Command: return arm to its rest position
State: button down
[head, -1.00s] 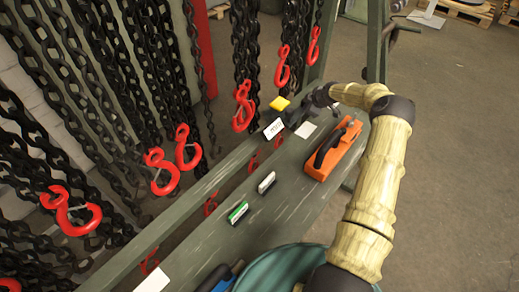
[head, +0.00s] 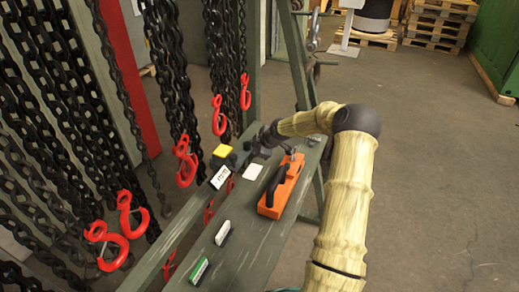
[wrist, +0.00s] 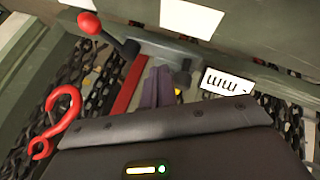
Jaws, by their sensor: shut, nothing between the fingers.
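My arm reaches in from the lower right in the head view, bent at the elbow. My gripper (head: 243,158) is over the green metal beam (head: 250,232), close to a yellow block (head: 223,150) and a white label with black marks (head: 220,178). In the wrist view its two dark fingers (wrist: 158,88) are together, with nothing between them. The label also shows in the wrist view (wrist: 227,82), right of the fingers. Whether the gripper touches the beam or the block cannot be told.
An orange tool with a black handle (head: 280,187) lies on the beam near my forearm. Black chains with red hooks (head: 186,162) hang on the left. A red-knobbed lever (wrist: 90,23) shows in the wrist view. Open floor (head: 430,170) is on the right.

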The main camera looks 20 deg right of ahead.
jog(key=s+a+r+m+g+h+p, duration=0.1)
jog(key=s+a+r+m+g+p, duration=0.25)
jog(key=s+a+r, duration=0.75)
jog(key=s+a+r+m+p, duration=0.2)
jog(key=s+a+r+m, duration=0.1)
jog(key=s, duration=0.9)
jog(key=s+a+r+m+h+p, duration=0.1)
jog(key=s+a+r+m+p, duration=0.2)
jog(key=s, duration=0.8)
notch_tip(320, 180, up, 3)
jog(key=a+m+g, duration=0.1)
jog(key=m, duration=0.2)
jog(key=shift+s+a+f, duration=0.15)
jog(key=shift+s, duration=0.25)
jog(key=shift+w, duration=0.1)
